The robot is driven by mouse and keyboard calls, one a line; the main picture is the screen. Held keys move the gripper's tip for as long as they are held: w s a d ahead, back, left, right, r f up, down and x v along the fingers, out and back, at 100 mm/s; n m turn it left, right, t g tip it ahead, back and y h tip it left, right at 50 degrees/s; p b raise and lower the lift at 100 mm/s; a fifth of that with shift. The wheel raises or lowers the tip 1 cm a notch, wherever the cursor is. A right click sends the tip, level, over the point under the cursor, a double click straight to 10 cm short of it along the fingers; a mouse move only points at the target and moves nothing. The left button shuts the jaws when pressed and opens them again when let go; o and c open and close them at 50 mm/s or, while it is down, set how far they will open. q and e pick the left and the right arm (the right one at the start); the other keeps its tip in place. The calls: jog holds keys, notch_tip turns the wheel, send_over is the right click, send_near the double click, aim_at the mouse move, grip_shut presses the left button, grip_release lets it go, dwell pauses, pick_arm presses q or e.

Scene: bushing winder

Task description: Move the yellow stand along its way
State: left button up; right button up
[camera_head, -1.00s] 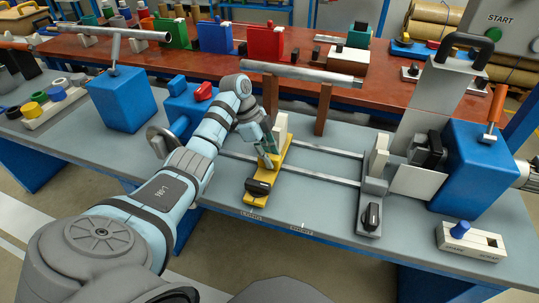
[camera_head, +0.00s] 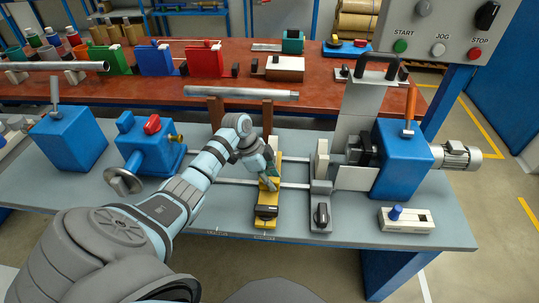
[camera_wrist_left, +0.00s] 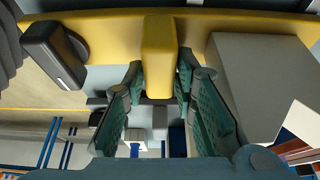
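The yellow stand (camera_head: 265,220) sits across the two grey rails on the bench, with a black knob at its front end and a pale block at its back. It lines up with the right one of two small front-edge labels. My left gripper (camera_head: 270,181) is down at the middle of the stand. In the left wrist view, its green-padded fingers (camera_wrist_left: 160,82) lie on both sides of the stand's yellow post (camera_wrist_left: 160,45), seemingly touching it. The black knob shows there too (camera_wrist_left: 55,52). My right gripper is not in view.
Right along the rails stands a grey stand (camera_head: 321,185) with a black knob, then a blue motor housing (camera_head: 402,160). A short clear gap lies before the grey stand. A blue tailstock (camera_head: 140,160) is on the left. A metal bar (camera_head: 240,93) on brown posts is behind.

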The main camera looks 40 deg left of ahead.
pick_arm(q)
jog(key=shift+o, duration=1)
jog(key=shift+w+d, duration=0.1)
jog(key=v, duration=1.2)
